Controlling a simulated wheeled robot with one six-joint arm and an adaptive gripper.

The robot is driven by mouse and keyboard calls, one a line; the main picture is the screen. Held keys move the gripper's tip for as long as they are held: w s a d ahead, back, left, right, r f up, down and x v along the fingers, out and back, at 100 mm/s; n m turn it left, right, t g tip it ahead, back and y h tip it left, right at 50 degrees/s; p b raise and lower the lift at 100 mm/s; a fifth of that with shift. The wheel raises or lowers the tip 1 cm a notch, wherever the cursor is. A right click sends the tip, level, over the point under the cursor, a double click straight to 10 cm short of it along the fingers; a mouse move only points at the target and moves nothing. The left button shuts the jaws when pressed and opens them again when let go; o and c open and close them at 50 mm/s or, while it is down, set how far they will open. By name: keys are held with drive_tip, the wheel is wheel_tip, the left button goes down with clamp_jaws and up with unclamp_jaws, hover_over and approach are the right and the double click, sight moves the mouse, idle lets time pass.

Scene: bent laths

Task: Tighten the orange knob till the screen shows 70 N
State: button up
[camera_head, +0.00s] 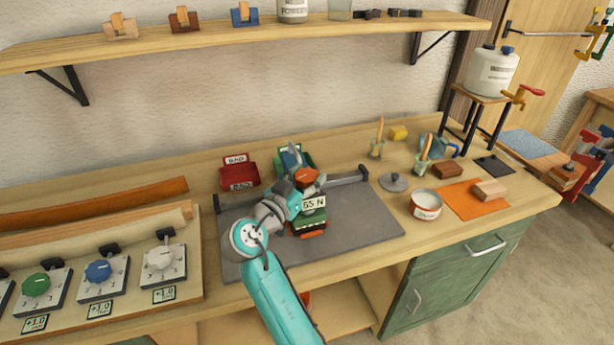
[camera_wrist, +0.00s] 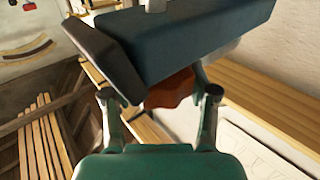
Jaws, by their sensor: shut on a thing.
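The orange knob (camera_head: 307,175) is on the device in the middle of the bench, partly hidden by my arm. In the wrist view the knob (camera_wrist: 172,91) shows reddish-orange between my two fingers, under a dark green block (camera_wrist: 180,45). My gripper (camera_head: 298,182) is shut on the knob; it also shows in the wrist view (camera_wrist: 160,98). The small screen (camera_head: 314,203) just below the knob appears to read 65 N. My arm covers much of the device's left side.
The device stands on a grey plate (camera_head: 365,232) with a raised bar behind. A red bin (camera_head: 238,176) is at the back left. Dial units (camera_head: 100,272) line the left. A white tin (camera_head: 425,205) and an orange mat (camera_head: 462,205) lie right. A shelf (camera_head: 250,38) runs above.

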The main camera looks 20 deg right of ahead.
drive_tip(key=o, duration=1.2)
drive_tip(key=shift+a, duration=0.1)
drive_tip(key=v, duration=1.1)
drive_tip(key=shift+s+a, duration=0.3)
